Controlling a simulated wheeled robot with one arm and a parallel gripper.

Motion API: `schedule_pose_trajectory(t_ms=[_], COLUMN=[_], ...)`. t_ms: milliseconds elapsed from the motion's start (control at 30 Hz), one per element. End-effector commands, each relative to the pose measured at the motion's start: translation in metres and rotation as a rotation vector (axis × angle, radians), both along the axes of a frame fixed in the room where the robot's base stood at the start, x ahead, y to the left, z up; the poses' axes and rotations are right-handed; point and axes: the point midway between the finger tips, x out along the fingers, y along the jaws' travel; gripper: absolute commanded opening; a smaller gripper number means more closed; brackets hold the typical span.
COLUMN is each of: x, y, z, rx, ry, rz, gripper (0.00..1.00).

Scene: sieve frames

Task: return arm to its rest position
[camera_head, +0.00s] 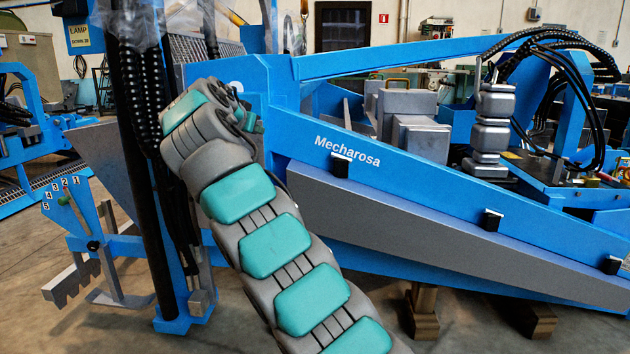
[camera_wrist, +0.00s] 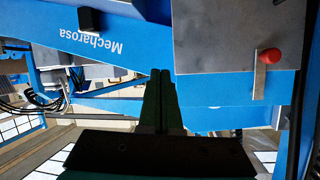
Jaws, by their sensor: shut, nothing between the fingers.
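My arm, grey with teal pads, rises from the bottom of the head view and bends over at its top, in front of a blue machine (camera_head: 400,185) marked "Mecharosa". My gripper (camera_wrist: 160,72) shows in the wrist view as two dark fingers lying together, shut and empty. The same machine appears upside down there, behind and around the fingertips. How far the tips are from it I cannot tell. In the head view the fingers are not clearly seen, as the upper arm hides that area.
A black post with coiled hoses (camera_head: 148,160) stands close left of my arm. A red knob (camera_wrist: 271,56) sits on the machine at the right of the wrist view. Wooden blocks (camera_head: 421,310) support the machine. Open concrete floor (camera_head: 80,325) shows at lower left.

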Motion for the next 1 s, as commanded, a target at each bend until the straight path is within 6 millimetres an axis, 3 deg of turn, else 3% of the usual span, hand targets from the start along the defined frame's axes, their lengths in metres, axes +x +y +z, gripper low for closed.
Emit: schedule_pose_trajectory(t_ms=[33, 233, 467, 700, 867, 1000], x=[-0.001, -0.012, -0.052, -0.121, -0.18, -0.239], y=[-0.019, -0.092, -0.18, -0.26, -0.299, -0.322], z=[-0.001, -0.021, -0.054, -0.1, -0.138, -0.175], rx=[-0.042, -0.17, -0.25, -0.265, -0.241, -0.205], ry=[0.031, 0.185, 0.39, 0.614, 0.762, 0.888], rz=[-0.022, -0.084, -0.134, -0.146, -0.124, -0.084], gripper=[0.0, 0.0, 0.0, 0.0, 0.0, 0.0])
